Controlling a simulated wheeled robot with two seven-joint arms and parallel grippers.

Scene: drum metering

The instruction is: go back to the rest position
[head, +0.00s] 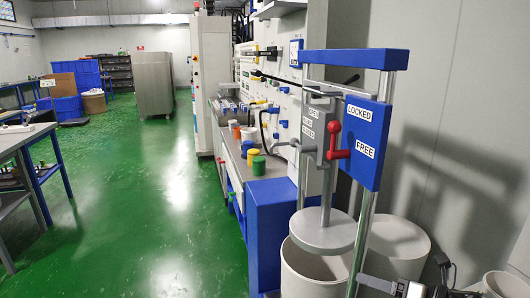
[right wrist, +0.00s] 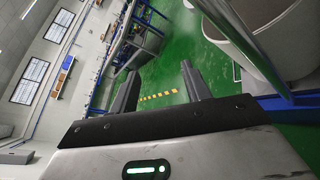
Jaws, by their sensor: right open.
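My right gripper (head: 442,276) shows at the bottom right edge of the head view, partly cut off by the frame, low beside the drum stand. In the right wrist view its two dark fingers (right wrist: 160,88) stand apart with nothing between them, over green floor. My left gripper is not in view. The drum stand has a blue panel (head: 364,140) marked LOCKED and FREE, with a red-knobbed lever (head: 337,140). Its round grey plate (head: 322,232) hangs over the mouth of an open pale drum (head: 312,274).
Another pale drum (head: 398,247) stands behind the stand, near the wall. A bench (head: 268,190) with colored jars (head: 258,165) is left of it. A table (head: 22,145) stands at the far left. The green floor (head: 150,220) between is clear.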

